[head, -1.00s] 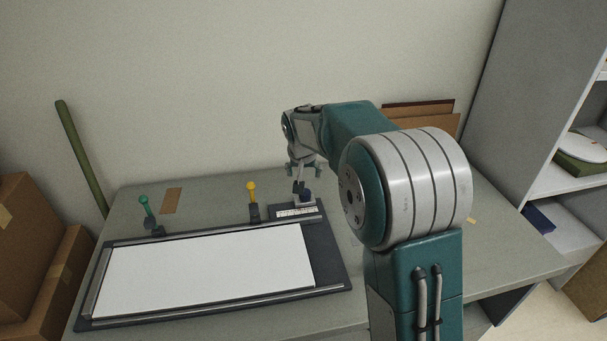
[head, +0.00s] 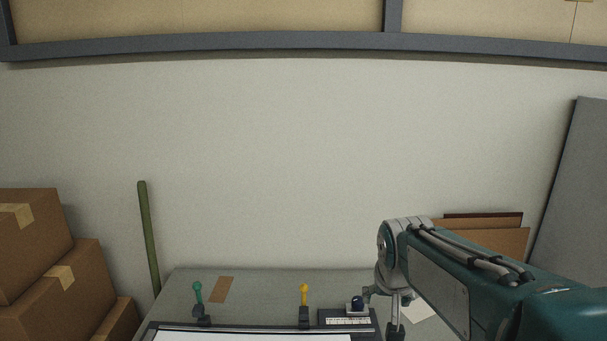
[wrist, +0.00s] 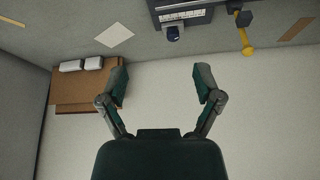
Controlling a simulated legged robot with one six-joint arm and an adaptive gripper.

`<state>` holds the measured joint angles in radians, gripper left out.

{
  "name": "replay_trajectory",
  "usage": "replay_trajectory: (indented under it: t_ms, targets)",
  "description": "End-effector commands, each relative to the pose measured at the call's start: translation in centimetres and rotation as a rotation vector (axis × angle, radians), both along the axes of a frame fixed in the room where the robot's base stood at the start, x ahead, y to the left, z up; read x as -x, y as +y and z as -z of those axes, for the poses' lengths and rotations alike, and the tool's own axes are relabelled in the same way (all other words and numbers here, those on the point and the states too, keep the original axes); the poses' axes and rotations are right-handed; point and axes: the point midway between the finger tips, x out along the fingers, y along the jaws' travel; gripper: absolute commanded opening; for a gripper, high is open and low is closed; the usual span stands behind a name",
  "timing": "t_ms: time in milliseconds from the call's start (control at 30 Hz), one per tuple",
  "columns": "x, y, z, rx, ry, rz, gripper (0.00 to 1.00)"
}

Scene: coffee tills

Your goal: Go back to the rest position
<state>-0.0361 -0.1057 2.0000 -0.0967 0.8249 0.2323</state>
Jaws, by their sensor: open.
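My gripper (wrist: 161,88) is open and empty in the wrist view, with its two fingers spread wide and the pale wall behind them. In the head view my arm reaches in from the lower right, and the gripper end hangs near the right end of the board (head: 165,330). The gripper's fingertips are hard to make out there. A small dark blue knob (head: 357,303) stands on the board's right part, just left of my gripper; it also shows in the wrist view (wrist: 173,33). Nothing is between the fingers.
A yellow-knobbed lever (head: 304,294) and a green-knobbed lever (head: 198,293) stand at the board's back edge. Cardboard boxes (head: 35,245) are stacked at left, near a green pole (head: 149,240). Brown panels (head: 490,240) lean behind my arm. A grey cabinet (head: 572,195) stands at right.

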Motion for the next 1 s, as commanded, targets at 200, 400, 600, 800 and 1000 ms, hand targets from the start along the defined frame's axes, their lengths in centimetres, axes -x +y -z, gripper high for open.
replay_trajectory:
  t_ms: [200,400,600,800,1000]
  targets:
    - [5.5,-0.2,-1.0,0.001,-0.018,-0.034,0.83]
    - [10.4,-0.3,-1.0,0.002,-0.031,-0.067,0.83]
    - [15.0,-0.3,-0.2,0.005,-0.046,-0.102,0.83]
    - [18.7,-0.3,1.0,0.008,-0.058,-0.132,0.83]
    - [20.0,-0.2,1.7,0.009,-0.061,-0.145,0.83]
